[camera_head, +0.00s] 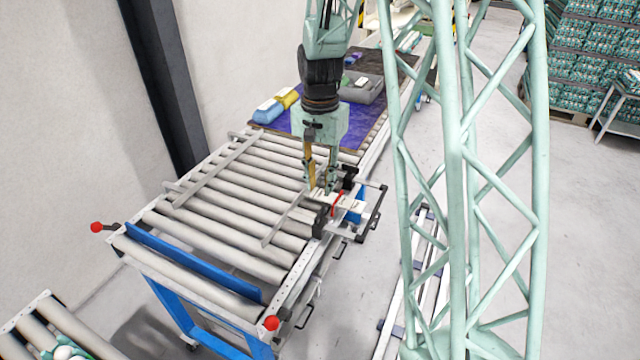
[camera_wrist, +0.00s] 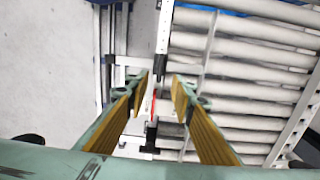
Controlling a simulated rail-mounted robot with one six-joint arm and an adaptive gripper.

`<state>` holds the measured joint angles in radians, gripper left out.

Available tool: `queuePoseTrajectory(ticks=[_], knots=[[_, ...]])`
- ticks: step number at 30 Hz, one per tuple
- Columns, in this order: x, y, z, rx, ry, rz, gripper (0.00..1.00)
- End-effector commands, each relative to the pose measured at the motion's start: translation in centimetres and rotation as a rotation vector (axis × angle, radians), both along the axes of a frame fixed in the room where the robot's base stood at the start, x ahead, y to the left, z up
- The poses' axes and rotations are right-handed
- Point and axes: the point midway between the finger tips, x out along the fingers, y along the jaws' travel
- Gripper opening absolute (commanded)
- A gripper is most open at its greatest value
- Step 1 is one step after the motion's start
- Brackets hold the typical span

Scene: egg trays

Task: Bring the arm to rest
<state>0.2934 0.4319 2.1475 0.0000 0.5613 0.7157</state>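My gripper (camera_head: 320,184) hangs pointing down over the right edge of the roller conveyor (camera_head: 215,200). It is just above a small fixture (camera_head: 345,203) with white, black and red parts mounted at that edge. In the wrist view my gripper (camera_wrist: 162,88) shows two fingers with yellow inner pads standing apart. I see nothing held between them. Part of the fixture, with a red strip, shows below and between the fingers. I cannot tell whether the fingertips touch it.
A purple mat (camera_head: 345,131) lies farther along the conveyor, with a grey bin (camera_head: 364,90) and blue and yellow packs (camera_head: 268,111) near it. A wall stands at the left. Stacked egg trays (camera_head: 590,60) are at the back right. Open floor (camera_head: 580,240) lies at the right.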

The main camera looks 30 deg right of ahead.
Motion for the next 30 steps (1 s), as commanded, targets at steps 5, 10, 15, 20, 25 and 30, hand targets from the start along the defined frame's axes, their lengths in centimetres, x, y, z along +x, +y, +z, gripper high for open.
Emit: queuePoseTrajectory(ticks=[5,10,15,20,25,30], knots=[[0.0,0.0,0.0,0.000,0.000,0.000,0.23],[0.0,0.0,0.0,0.000,0.000,0.001,0.23],[-0.2,0.3,0.7,-0.002,-0.005,0.012,0.23],[-0.7,1.0,2.2,-0.005,-0.015,0.041,0.23],[-1.6,2.1,4.6,-0.010,-0.031,0.090,0.23],[-2.9,3.4,7.2,-0.017,-0.048,0.145,0.23]])
